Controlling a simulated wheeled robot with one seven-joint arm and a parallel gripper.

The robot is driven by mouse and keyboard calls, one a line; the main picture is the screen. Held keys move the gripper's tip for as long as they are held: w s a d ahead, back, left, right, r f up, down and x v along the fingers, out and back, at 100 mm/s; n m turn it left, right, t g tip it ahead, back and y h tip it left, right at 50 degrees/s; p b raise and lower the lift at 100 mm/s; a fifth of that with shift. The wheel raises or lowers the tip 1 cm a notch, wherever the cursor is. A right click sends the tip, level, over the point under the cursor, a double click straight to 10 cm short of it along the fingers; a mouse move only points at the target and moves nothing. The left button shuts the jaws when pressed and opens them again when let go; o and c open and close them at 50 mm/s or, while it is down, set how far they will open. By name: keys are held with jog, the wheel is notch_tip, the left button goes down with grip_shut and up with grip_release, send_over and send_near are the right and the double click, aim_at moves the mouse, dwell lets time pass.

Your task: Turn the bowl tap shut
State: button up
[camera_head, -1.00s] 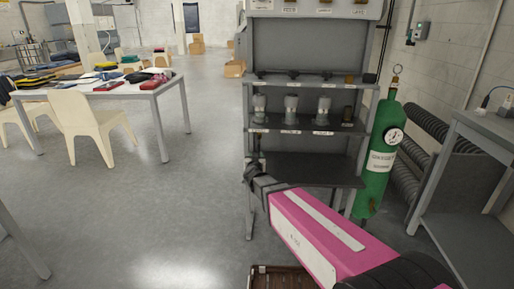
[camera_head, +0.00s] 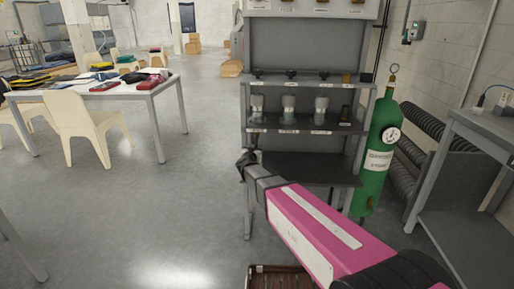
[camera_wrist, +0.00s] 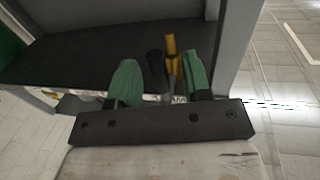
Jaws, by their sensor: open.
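My gripper (camera_head: 247,158) is at the left front post of the grey shelf rack, around the level of its lower shelf. In the wrist view its two green-padded fingers (camera_wrist: 159,62) are apart. Between them, further off, a short yellow-brass piece (camera_wrist: 172,48) and a dark rounded piece (camera_wrist: 154,62) stand close together. They look like parts of a small tap, but I cannot tell for sure that this is the bowl tap. Whether the fingers touch them is unclear. In the head view my gripper and arm hide this spot.
The grey rack (camera_head: 246,205) holds several clear-topped bowls (camera_head: 289,108) on its middle shelf. A green gas cylinder (camera_head: 377,150) with a gauge stands at its right. A grey bench (camera_head: 480,125) is further right. A brown crate (camera_head: 280,277) is below my arm.

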jog(key=shift+x, duration=1.3)
grip_shut()
jog(key=shift+d, duration=0.1)
jog(key=shift+s+d+r+n+t+y, duration=0.1)
jog(key=shift+d+r+n+t+y, duration=0.45)
jog(key=shift+n, duration=2.2)
jog(key=shift+d+r+n+t+y, duration=0.25)
jog(key=shift+d+r+n, duration=0.5)
jog(key=shift+n, duration=2.05)
jog(key=shift+d+r+n+t+y, duration=0.3)
jog(key=shift+d+r+n+t, duration=0.35)
jog(key=shift+n, duration=2.1)
